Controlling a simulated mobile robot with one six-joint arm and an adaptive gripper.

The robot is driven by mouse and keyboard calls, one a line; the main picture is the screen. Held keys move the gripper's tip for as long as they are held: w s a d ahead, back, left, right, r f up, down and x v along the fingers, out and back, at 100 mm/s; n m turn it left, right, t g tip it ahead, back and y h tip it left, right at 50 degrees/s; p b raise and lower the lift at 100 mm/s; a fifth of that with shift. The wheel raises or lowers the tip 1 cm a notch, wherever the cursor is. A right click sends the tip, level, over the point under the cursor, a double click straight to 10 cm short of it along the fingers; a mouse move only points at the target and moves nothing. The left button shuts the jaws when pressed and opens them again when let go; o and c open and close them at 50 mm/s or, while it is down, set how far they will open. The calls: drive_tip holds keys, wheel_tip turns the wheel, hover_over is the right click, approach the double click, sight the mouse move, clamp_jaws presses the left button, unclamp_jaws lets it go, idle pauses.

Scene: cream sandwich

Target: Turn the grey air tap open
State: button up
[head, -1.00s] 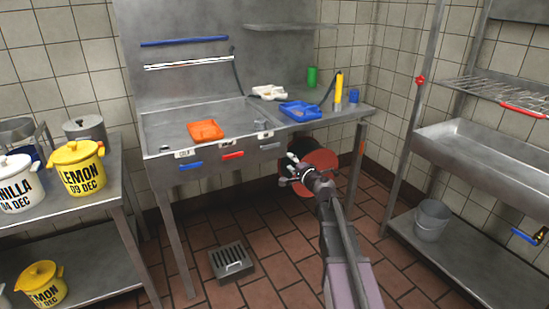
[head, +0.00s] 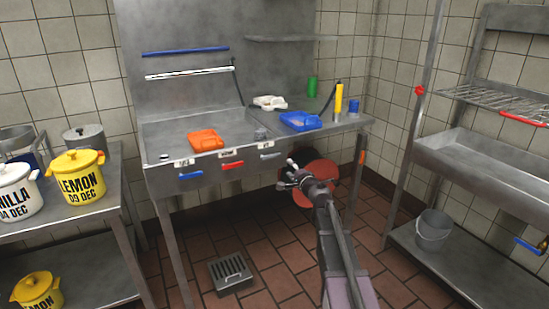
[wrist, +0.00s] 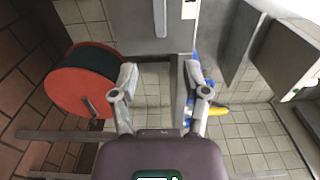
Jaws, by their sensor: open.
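The grey air tap (head: 270,156) is a short pale lever under a white label at the right end of the sink's front panel, beside a red lever (head: 232,165) and a blue lever (head: 190,176). It lies roughly level along the panel. In the wrist view a pale lever, which looks like the grey tap (wrist: 160,18), stands at the top centre beyond the fingertips. My gripper (head: 286,174) is just below and right of the tap in the head view. Its fingers (wrist: 160,72) are spread and empty, apart from the tap.
A red hose reel (head: 322,172) hangs under the worktop close to my gripper; it fills the left of the wrist view (wrist: 75,82). An orange tray (head: 206,140) and a blue tray (head: 300,121) lie above. A floor drain (head: 230,272) sits below.

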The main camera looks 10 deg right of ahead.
sight(276, 155)
drive_tip(key=x, duration=1.1)
drive_tip(key=shift+w, duration=0.1)
